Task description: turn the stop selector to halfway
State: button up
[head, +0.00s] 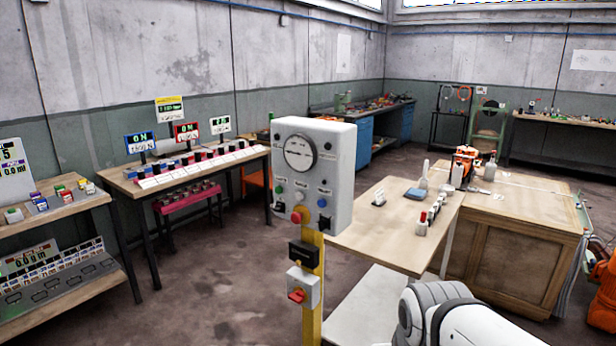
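A grey-white control box (332,175) stands on a yellow post (312,318) near the middle of the head view. Its face has a round dial (299,152), small coloured buttons and a red knob (296,217) at its lower edge. Below it on the post are a black switch unit (304,253) and a small white box (303,287) with a red handle (297,296). I cannot read which of these is labelled as the stop selector, nor its exact setting. White links of my arm show at the lower right. My gripper is not in view.
A wooden table (390,232) with small items stands right of the post, beside a wooden cabinet (510,262). A bench with displays (190,178) and shelves (60,228) are at the left. The floor left of the post is clear.

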aim_at(322, 225)
jog(key=u, duration=2.7)
jog(key=k, duration=1.05)
jog(key=z, duration=1.15)
jog(key=i, duration=1)
jog(key=u, duration=0.05)
